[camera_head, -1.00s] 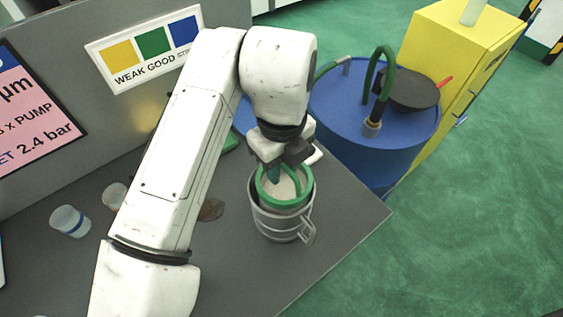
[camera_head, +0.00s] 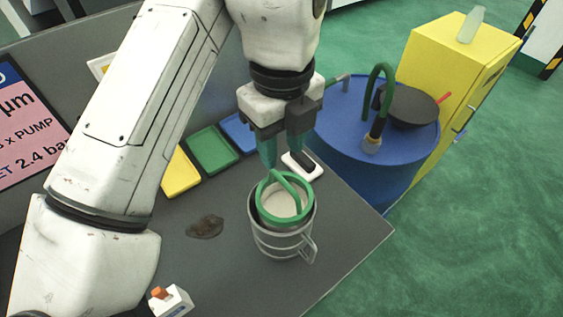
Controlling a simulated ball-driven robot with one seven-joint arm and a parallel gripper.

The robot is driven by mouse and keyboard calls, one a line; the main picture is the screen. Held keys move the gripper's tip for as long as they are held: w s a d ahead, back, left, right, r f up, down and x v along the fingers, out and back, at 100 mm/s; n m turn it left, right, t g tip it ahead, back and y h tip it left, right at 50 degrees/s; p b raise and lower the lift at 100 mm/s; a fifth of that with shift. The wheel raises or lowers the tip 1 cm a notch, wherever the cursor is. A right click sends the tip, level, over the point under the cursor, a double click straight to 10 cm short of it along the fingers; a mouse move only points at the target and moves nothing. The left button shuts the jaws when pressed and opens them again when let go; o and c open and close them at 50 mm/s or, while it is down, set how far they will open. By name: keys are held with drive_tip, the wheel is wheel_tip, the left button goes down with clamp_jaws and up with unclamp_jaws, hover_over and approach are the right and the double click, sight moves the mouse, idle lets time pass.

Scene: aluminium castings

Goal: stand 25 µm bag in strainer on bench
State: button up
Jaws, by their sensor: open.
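The filter bag, with a green ring, a green loop handle and a pale inside (camera_head: 281,206), stands upright in a grey metal strainer (camera_head: 280,243) with a side handle. The strainer stands on the grey bench (camera_head: 225,270) near its right edge. No micron marking is readable on the bag. My gripper (camera_head: 283,160) is open, pointing down just behind and above the ring. Its left fingertip overlaps the top of the loop handle in the picture; I cannot tell whether they touch. Nothing shows held between the fingers.
Yellow (camera_head: 179,176), green (camera_head: 213,150) and blue (camera_head: 238,131) trays lie behind the strainer. A small white tray (camera_head: 313,168) holds a dark item. A brown stain (camera_head: 205,227) and a small white box (camera_head: 172,301) are at left. A blue drum (camera_head: 340,134) stands beyond the bench.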

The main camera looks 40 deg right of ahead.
drive_tip(key=shift+r, duration=1.05)
